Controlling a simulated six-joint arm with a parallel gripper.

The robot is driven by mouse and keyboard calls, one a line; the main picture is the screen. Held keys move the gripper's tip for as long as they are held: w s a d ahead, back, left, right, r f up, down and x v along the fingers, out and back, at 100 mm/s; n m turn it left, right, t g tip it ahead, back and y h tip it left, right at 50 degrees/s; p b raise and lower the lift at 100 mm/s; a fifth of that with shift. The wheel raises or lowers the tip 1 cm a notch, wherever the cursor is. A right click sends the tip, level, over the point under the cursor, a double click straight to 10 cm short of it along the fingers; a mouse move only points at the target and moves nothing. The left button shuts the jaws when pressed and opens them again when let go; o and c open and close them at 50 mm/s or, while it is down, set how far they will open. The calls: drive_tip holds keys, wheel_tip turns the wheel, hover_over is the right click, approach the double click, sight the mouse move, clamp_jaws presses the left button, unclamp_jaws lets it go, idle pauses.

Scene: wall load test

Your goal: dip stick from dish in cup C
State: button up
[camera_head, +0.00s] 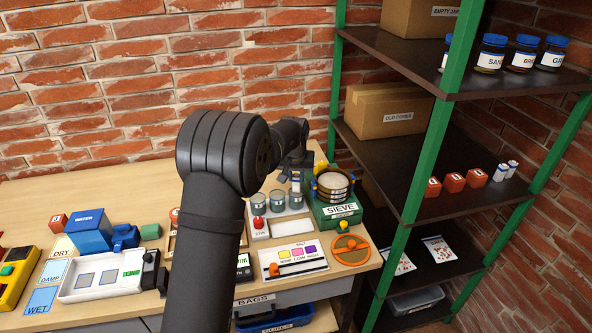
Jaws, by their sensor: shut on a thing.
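Three small clear cups (277,200) stand in a row on a white holder at the table's back right. Their letters are too small to read, so I cannot tell which is cup C. My gripper (296,172) is small and dark in the head view, just above and behind the rightmost cup (295,197). It is shut on a thin stick that is barely visible. I cannot tell whether the stick's tip is inside a cup. The dish is not clearly seen; my arm hides part of the table.
A green sieve machine (337,208) stands close right of the cups. A SALT colour card (293,260) and an orange wheel (350,250) lie in front. A blue WATER container (90,230) is at left. A green-posted shelf (400,140) borders the right.

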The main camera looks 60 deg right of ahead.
sight(296, 185)
drive_tip(key=shift+f, duration=2.2)
idle(1.1)
drive_tip(key=shift+r, duration=3.6)
